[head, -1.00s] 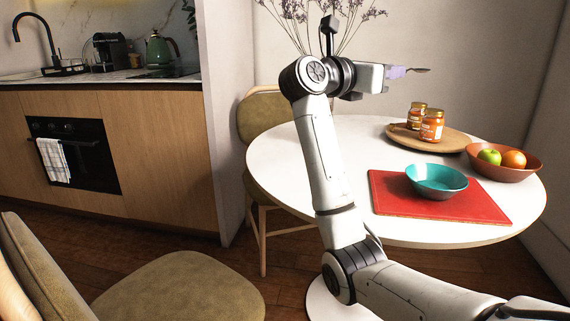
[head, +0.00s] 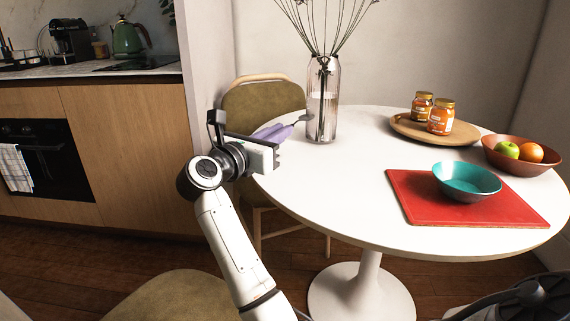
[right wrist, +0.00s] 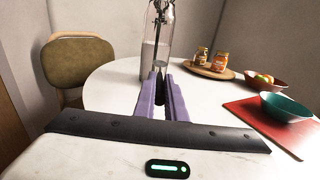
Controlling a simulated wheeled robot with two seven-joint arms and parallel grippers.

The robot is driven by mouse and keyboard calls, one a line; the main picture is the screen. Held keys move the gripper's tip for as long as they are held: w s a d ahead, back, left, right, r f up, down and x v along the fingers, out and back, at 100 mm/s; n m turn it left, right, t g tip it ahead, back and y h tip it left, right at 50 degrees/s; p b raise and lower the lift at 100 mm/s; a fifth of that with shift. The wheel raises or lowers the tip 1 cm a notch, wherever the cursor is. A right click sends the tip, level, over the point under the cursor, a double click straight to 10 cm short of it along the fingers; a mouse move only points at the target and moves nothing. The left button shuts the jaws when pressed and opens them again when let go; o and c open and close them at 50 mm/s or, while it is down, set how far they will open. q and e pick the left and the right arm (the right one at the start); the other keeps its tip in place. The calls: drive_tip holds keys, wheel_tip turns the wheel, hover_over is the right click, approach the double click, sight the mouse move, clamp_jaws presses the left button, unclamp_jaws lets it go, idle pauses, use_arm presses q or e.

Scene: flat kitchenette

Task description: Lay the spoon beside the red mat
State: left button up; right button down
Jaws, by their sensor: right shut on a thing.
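My right gripper (head: 288,131), with purple fingers, is shut on the spoon (head: 306,117). The spoon's grey bowl end sticks out past the fingertips, and its handle is mostly hidden between them. In the right wrist view the purple fingers (right wrist: 161,90) point across the table, with a dark strip of the spoon between them. The red mat (head: 415,205) lies on the right part of the white table, well to the right of the gripper. It also shows at the right of the right wrist view (right wrist: 255,119). My left gripper is not in view.
A glass vase (head: 322,95) stands just beyond the spoon tip. A teal bowl (head: 467,182) sits on the mat. Behind are jars on a wooden board (head: 465,136) and a fruit bowl (head: 525,162). The white tabletop (head: 335,190) left of the mat is clear.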

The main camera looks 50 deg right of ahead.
sight(280, 177)
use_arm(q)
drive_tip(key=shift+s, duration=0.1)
use_arm(e)
drive_tip(key=shift+s, duration=0.15)
